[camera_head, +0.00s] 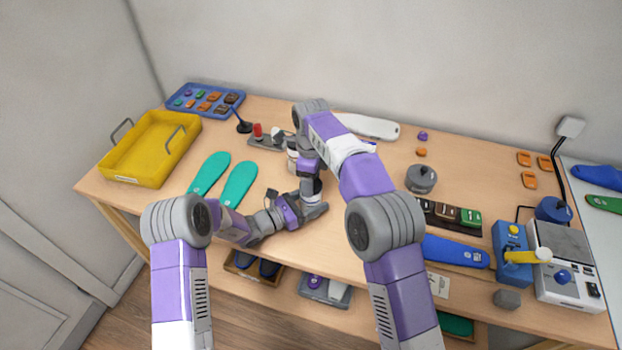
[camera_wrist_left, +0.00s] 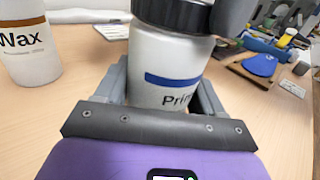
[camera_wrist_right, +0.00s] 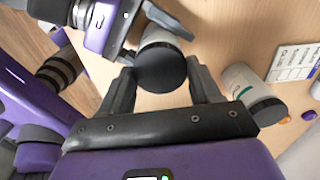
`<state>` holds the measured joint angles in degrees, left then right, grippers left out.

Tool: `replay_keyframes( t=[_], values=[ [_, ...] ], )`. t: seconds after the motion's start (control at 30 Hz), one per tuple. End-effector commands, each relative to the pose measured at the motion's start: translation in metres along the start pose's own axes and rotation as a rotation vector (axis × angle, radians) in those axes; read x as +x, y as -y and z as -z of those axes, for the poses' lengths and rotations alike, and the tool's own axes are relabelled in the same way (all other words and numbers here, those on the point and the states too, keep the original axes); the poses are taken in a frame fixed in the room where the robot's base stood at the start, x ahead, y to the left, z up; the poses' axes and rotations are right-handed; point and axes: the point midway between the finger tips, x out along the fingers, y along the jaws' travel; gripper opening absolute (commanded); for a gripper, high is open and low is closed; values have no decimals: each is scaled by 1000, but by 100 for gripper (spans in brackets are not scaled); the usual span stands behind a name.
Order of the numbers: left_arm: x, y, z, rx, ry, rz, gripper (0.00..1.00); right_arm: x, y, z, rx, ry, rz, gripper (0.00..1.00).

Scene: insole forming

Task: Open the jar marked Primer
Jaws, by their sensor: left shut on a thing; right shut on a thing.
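The jar marked Primer (camera_wrist_left: 165,75) is white with a blue band. It stands upright between the fingers of my left gripper (camera_wrist_left: 160,92), which is shut on its body. Its black lid (camera_wrist_right: 160,68) sits on top, and no gap shows between lid and body. My right gripper (camera_wrist_right: 160,82) comes from above and is shut on the lid, a finger on each side. In the head view both grippers meet near the table's middle, the left one (camera_head: 316,207) low, and the arms hide most of the jar.
A white bottle marked Wax (camera_wrist_left: 28,45) stands close beside the jar. Two green insoles (camera_head: 238,183) lie left of the grippers, with a yellow tray (camera_head: 152,148) beyond.

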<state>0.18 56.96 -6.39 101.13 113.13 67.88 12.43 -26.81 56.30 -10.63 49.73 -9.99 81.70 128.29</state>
Motion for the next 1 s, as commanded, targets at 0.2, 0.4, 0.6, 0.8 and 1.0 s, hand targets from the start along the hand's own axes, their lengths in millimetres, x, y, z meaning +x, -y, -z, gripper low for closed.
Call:
replay_keyframes(
  t=[0.2, 0.4, 0.6, 0.8, 1.0],
  values=[
    [0, 0, 0, 1, 1, 1, 0, -1, 0, 0, -429, 1, 1, 26],
    [0, 0, 0, 1, 1, 1, 0, -1, 0, 0, -825, 1, 1, 26],
    [0, 0, 0, 1, 1, 1, 0, -1, 0, -1, -1223, 1, 2, 26],
    [0, 0, 0, 1, 1, 1, 0, -1, 0, 0, -1621, 1, 2, 26],
    [0, 0, 0, 1, 1, 1, 0, -2, 0, -1, -2020, 0, 2, 26]
  ],
)
